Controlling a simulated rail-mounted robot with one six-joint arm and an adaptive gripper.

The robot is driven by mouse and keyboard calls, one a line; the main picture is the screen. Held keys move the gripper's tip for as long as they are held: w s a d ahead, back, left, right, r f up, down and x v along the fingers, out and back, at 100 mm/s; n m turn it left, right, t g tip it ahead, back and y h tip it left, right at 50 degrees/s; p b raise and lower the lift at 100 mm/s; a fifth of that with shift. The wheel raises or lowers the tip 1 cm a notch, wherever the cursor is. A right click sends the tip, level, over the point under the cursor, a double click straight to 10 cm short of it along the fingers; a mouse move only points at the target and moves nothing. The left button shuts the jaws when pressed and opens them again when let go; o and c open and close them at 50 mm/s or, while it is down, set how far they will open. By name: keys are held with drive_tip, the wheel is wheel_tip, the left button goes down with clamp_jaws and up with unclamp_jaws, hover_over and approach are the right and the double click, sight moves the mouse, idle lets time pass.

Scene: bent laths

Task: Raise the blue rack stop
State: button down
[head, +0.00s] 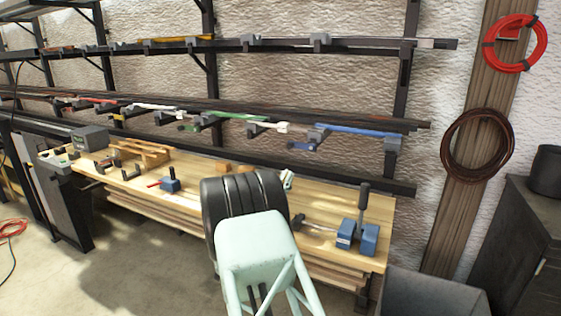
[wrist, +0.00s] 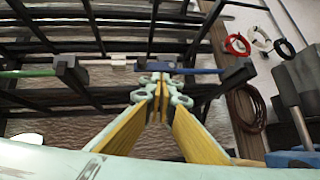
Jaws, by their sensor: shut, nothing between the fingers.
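The blue rack stop shows in the head view as a blue bar (head: 362,130) on the lower shelf at the right, lying nearly level between dark grey brackets. In the wrist view the blue bar (wrist: 200,71) runs from behind my fingertips to a dark bracket (wrist: 238,74) on the right. My gripper (wrist: 158,84) is shut and empty, its tips overlapping the bar's left end in this view. Contact cannot be told. In the head view my arm hides most of my gripper; a pale part (head: 287,180) shows below the rack.
A green bar (head: 238,116) and white bars lie left of the blue one on the same shelf. Below is a wooden workbench (head: 335,195) with blue blocks (head: 368,239), an upright dark-handled tool (head: 362,200) and a hammer-like tool. Cable coils hang at the right.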

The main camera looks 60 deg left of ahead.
drive_tip(key=s+y, duration=0.1)
drive_tip(key=s+a+f+n+y, duration=0.1)
drive_tip(key=s+a+f, duration=0.1)
drive_tip(key=shift+s+f+n+g+y, duration=0.2)
drive_tip(key=shift+s+n+g+y, duration=0.1)
drive_tip(key=shift+y, duration=0.1)
